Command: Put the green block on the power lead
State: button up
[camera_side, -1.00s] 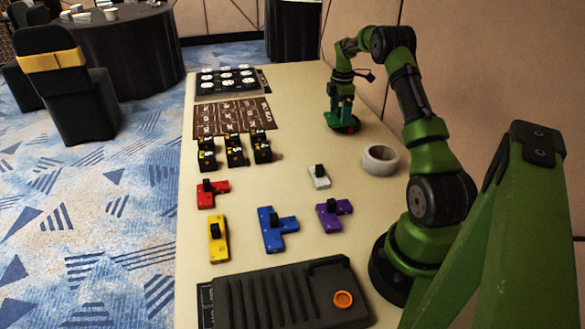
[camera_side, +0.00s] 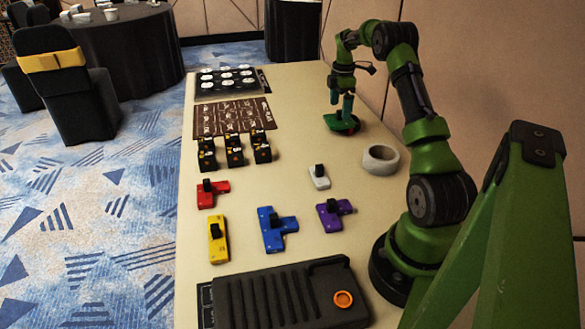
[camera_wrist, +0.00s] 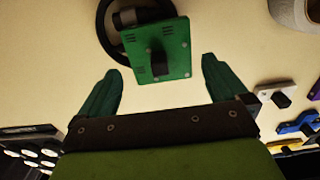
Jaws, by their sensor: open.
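The green block (camera_wrist: 172,47) is a flat green piece with a black knob. In the wrist view it lies overlapping the right part of a black ring-shaped cable, which looks like the power lead (camera_wrist: 104,35). In the side view the green block (camera_side: 336,122) is at the far right of the table, with a dark and reddish edge under it; the lead is mostly hidden there. My gripper (camera_wrist: 160,68) is open and empty. Its fingers are spread to either side of the block's near end, and in the side view (camera_side: 341,102) the fingertips are just above it.
A roll of tape (camera_side: 380,160) stands nearer on the right. White (camera_side: 319,178), purple (camera_side: 333,213), blue (camera_side: 275,232), yellow (camera_side: 218,240) and red (camera_side: 211,194) pieces lie mid-table. Black blocks (camera_side: 235,152), a brown mat (camera_side: 232,117) and a dark tray (camera_side: 285,300) are also there.

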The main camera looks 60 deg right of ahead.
aim_at(339, 111)
notch_tip(339, 111, up, 9)
jog(key=w+a+r+m+t, duration=0.2)
jog(key=a+r, duration=0.4)
jog(key=a, duration=0.6)
jog(key=w+a+r+m+t, duration=0.1)
jog(key=a+r+m, duration=0.2)
jog(key=a+r, duration=0.55)
jog(key=s+a+f+m+t, duration=0.1)
jog(key=s+a+f+m, duration=0.1)
jog(key=s+a, duration=0.3)
jog(key=s+a+f+m+t+y, duration=0.1)
jog(key=s+a, duration=0.4)
jog(key=a, duration=0.7)
jog(key=s+a+f+m+t+y, duration=0.1)
jog(key=s+a+f+m+t, duration=0.1)
jog(key=s+a+m, duration=0.3)
jog(key=a+f, duration=0.1)
jog(key=a, duration=0.2)
jog(key=shift+s+a+f, duration=0.15)
jog(key=shift+a+f, duration=0.1)
